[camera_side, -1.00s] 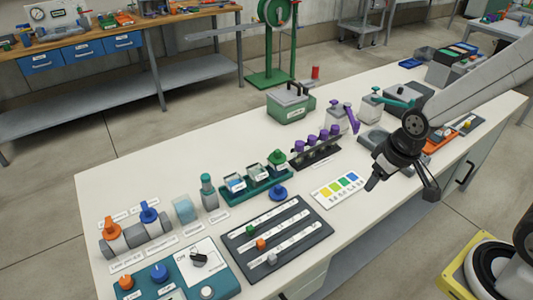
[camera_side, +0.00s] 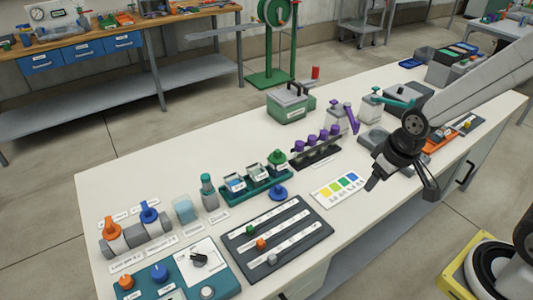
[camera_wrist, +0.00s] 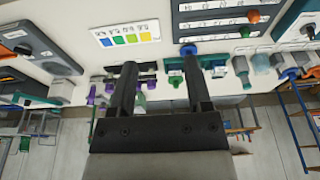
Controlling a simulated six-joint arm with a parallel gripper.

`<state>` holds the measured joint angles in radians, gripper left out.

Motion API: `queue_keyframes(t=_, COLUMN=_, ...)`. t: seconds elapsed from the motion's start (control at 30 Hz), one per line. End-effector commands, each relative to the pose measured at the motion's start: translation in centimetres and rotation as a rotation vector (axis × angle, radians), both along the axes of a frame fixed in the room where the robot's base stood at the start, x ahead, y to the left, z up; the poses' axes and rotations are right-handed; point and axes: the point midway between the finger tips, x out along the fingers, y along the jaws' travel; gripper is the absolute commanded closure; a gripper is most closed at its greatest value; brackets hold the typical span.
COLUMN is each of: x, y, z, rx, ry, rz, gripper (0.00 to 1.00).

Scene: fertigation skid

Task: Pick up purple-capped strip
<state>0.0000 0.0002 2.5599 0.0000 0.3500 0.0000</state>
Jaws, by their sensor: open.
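Several purple caps (camera_side: 324,135) stand in a row on a dark rack (camera_side: 316,158) near the middle of the bench in the side view. I cannot tell which of them is the purple-capped strip. In the wrist view, purple parts (camera_wrist: 152,84) show beside and between my fingers, partly hidden by them. My gripper (camera_side: 401,190) is open and empty, raised above the bench's front edge, right of the rack and apart from it. In the wrist view, my two fingers (camera_wrist: 160,60) are spread wide with nothing gripped.
A color chart card (camera_side: 340,189) lies in front of the rack. A teal tray (camera_side: 257,187) with vials stands to its left, and a dark slider panel (camera_side: 277,240) lies nearer. A grey bottle with a purple lever (camera_side: 351,117) and a green case (camera_side: 290,106) stand behind.

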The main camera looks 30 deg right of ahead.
Motion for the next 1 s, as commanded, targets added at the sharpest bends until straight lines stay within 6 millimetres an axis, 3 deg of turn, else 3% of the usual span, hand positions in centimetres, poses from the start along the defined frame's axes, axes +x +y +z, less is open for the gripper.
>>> queue_keyframes(t=0.4, x=0.0, y=0.0, z=0.0, rx=0.0, ry=0.0, rz=0.0, gripper=0.37)
queue_keyframes(t=0.5, x=0.0, y=0.0, z=0.0, rx=0.0, ry=0.0, rz=0.0, gripper=0.1)
queue_keyframes(t=0.83, x=0.1, y=0.0, z=0.0, rx=0.001, ry=0.0, rz=-0.003, gripper=0.1)
queue_keyframes(t=1.0, x=1.2, y=-0.1, z=0.2, rx=0.008, ry=0.005, rz=-0.037, gripper=0.1)
